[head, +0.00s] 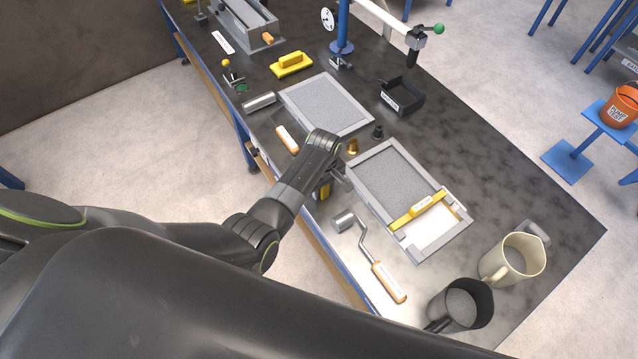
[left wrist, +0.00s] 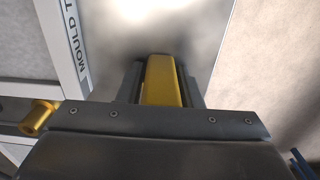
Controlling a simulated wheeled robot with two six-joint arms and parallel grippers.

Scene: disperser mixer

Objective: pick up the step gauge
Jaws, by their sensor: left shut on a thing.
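The step gauge (left wrist: 160,82) appears to be the gold-coloured bar held between the two dark fingers of my left gripper (left wrist: 160,88) in the left wrist view. In the head view a little of the gold step gauge (head: 324,191) shows below my left gripper (head: 332,184), at the table's near left edge beside the grey mould frame. The gripper is shut on it. Its far end and most of its shape are hidden by the gripper. I cannot tell whether it still touches the table. My right gripper is not in view.
A grey mould frame (head: 448,242) with a yellow bar (head: 419,208) across it lies right of the gripper. A small brass piece (head: 352,147) stands close by. A roller with an orange handle (head: 388,282) lies in front; a jug (head: 512,262) and dark pot (head: 462,305) stand beyond.

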